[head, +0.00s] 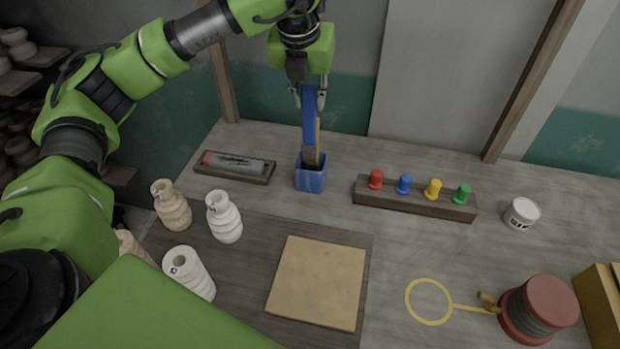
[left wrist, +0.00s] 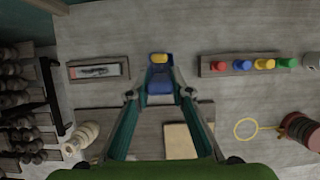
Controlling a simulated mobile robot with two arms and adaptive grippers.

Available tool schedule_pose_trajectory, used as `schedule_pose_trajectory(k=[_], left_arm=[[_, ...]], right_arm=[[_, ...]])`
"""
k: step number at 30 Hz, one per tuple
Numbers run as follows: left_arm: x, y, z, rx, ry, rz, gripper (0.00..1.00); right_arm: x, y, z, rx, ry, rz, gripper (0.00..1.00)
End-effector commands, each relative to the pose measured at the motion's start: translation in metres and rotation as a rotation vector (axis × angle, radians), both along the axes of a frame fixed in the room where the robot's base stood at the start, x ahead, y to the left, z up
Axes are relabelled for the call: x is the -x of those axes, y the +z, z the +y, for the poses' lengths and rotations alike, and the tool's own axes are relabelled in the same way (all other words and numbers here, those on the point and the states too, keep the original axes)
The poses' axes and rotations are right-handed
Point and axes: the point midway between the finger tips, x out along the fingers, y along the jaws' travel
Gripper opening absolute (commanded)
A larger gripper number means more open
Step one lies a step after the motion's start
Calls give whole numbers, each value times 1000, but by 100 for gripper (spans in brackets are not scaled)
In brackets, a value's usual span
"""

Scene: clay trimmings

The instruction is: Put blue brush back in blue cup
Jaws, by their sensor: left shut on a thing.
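The blue brush (head: 309,112) hangs upright from my left gripper (head: 308,98), blue handle up and brown lower end down. My left gripper is shut on the handle. The blue cup (head: 310,182) stands upright on the table directly below, and the brush's lower end overlaps its open mouth. I cannot tell how deep that end sits in the cup. My right gripper is in neither view.
A wooden tray (head: 264,179) lies left of the cup. A rack (head: 415,203) with coloured pegs stands to the right. Pale bottles (head: 224,218) stand front left, near a tan square slab (head: 318,282). A white tub (head: 521,214) and a red-ended spool (head: 540,307) are far right.

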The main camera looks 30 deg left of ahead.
Motion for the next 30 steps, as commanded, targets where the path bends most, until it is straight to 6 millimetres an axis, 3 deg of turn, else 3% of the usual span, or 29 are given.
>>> schedule_pose_trajectory(k=[3,8,17,25,30], left_arm=[[0,0,0,0,0,0,2],[0,-4,0,-1,1,2,2],[0,-47,1,-1,2,2,2],[1,-85,1,0,2,5,2],[0,-97,1,0,2,1,2]], right_arm=[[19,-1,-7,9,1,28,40],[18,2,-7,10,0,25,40],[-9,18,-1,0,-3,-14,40],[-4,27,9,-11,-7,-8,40],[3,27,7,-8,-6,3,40]])
